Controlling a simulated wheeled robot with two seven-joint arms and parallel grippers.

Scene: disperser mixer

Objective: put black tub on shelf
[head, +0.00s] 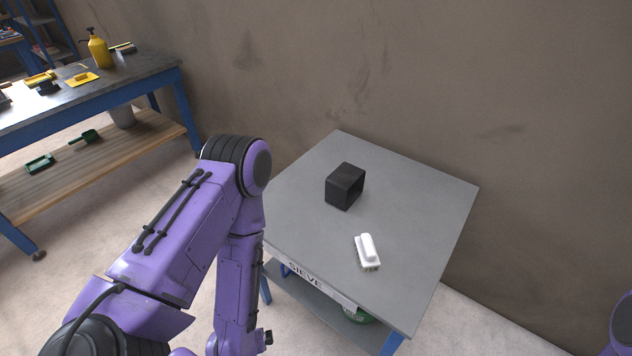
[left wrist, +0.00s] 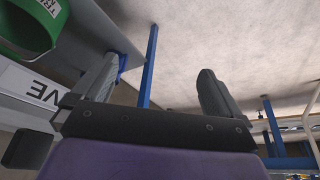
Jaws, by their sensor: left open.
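The black tub (head: 345,187) is a dark box lying on its side on the grey table (head: 420,200), its opening facing right. A dark block at the lower left of the left wrist view is probably the same tub (left wrist: 28,148). My left arm hangs down at the left of the table in the head view, its gripper below the frame. In the left wrist view my left gripper (left wrist: 158,68) is open and empty, with the table's blue leg and floor beyond it. The table's lower shelf (head: 300,305) shows partly under the top. My right gripper is out of view.
A green container (head: 357,316) stands on the lower shelf, also showing in the left wrist view (left wrist: 30,25). A "SIEVE" label is on the front edge. A workbench (head: 150,72) stands at left.

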